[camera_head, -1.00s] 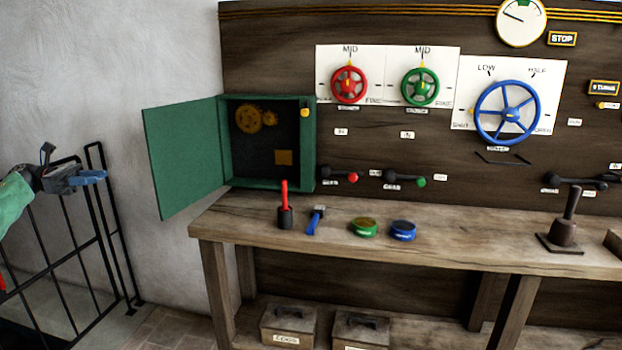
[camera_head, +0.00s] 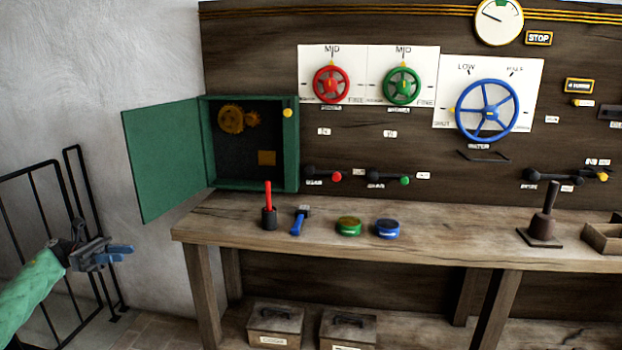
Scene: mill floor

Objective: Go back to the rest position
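My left gripper (camera_head: 121,251), with blue fingertips, is at the left of the head view, in front of the black railing and left of the workbench (camera_head: 430,248). It holds nothing that I can see; the finger gap is too small to read surely. My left arm has a green sleeve and comes in from the lower left. My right gripper does not show.
A green cabinet (camera_head: 163,160) stands with its door open to the left. On the bench are a red-handled tool (camera_head: 268,205), a blue hammer (camera_head: 299,222), a green tin (camera_head: 348,227), a blue tin (camera_head: 387,229) and a dark stamp (camera_head: 541,228). Black railing (camera_head: 75,185) borders the left.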

